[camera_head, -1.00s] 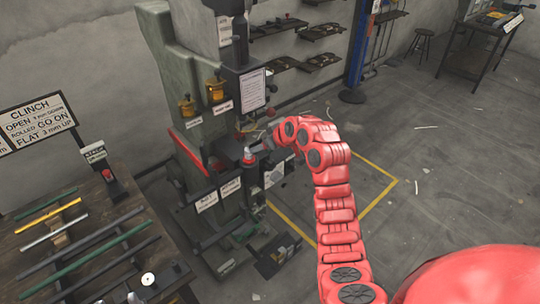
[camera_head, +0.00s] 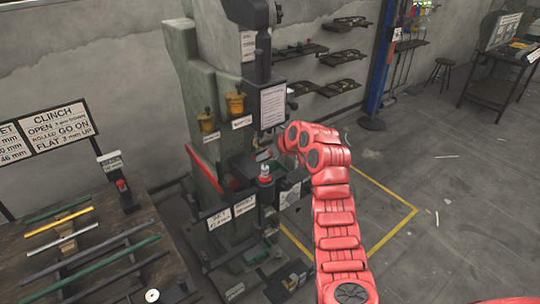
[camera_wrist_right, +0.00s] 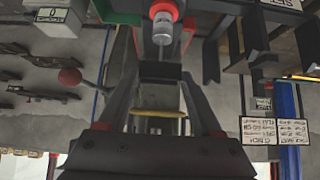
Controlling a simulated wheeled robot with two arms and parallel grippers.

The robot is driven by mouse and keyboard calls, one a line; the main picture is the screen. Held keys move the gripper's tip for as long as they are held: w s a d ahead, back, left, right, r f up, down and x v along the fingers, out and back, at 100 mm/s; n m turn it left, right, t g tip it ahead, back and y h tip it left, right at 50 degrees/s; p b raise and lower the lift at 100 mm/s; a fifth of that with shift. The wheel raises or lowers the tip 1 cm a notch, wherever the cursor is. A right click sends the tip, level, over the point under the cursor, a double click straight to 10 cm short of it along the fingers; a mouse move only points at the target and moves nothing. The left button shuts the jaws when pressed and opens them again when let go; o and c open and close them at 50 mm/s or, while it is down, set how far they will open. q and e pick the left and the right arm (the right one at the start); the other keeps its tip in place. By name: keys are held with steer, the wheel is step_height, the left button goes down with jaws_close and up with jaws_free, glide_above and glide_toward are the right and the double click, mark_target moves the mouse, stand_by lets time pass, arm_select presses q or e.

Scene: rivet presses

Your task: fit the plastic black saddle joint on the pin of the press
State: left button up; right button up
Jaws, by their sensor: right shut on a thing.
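The green-grey press (camera_head: 190,75) stands left of centre in the head view. My right arm reaches to its working area. My right gripper (camera_wrist_right: 159,72) is shut on a small black piece, the saddle joint (camera_wrist_right: 158,72), held between the fingertips in the wrist view. In the head view the gripper is mostly hidden by my arm and the piece cannot be made out. A red-and-grey cylinder (camera_wrist_right: 163,25) is just beyond the piece; it also shows on the press (camera_head: 265,172). I cannot make out the pin clearly. My left gripper is not in view.
A workbench (camera_head: 100,225) with several rods and a sign (camera_head: 55,130) stands at the left. Yellow floor lines (camera_head: 400,222) mark an area right of the press. Wall shelves (camera_head: 340,55) and a blue post (camera_head: 380,60) are behind. The floor at the right is mostly clear.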

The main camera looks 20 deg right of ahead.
mark_target(265, 165)
steer(key=shift+b, duration=1)
stand_by(1.3)
steer(key=shift+f+b, duration=1.05)
steer(key=shift+f, duration=0.85)
steer(key=o, duration=1.4)
steer(key=v, duration=1.7)
steer(key=shift+s+p, duration=0.2)
steer(key=shift+p, duration=0.1)
steer(key=shift+d+r, duration=0.1)
